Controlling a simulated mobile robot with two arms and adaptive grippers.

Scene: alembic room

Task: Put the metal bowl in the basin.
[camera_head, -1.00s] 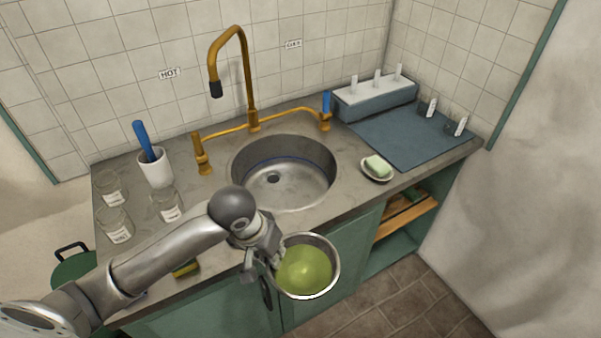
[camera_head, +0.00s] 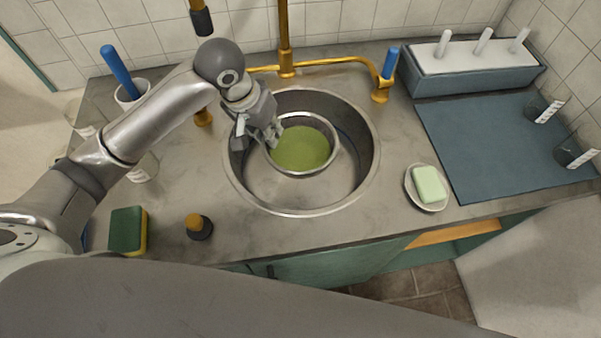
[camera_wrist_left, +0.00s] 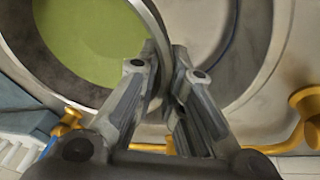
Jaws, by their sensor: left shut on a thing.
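The metal bowl (camera_head: 334,153) holds green liquid and appears over or inside the round metal basin (camera_head: 290,196) in the head view. My left gripper (camera_head: 272,141) is shut on the bowl's left rim. In the left wrist view my left gripper (camera_wrist_left: 158,85) has the bowl's rim (camera_wrist_left: 155,35) between its fingers, with the green contents on the left. The basin's curved wall (camera_wrist_left: 270,50) shows on the right there. I cannot tell whether the bowl touches the basin floor. My right gripper is not in view.
The brass tap (camera_head: 285,50) and its blue-handled valve (camera_head: 389,66) stand behind the basin. A soap dish (camera_head: 413,195) is to the right. A sponge (camera_head: 128,230) and a small dark bottle with an orange top (camera_head: 199,228) are at the front left. The blue mat (camera_head: 480,150) is mostly clear.

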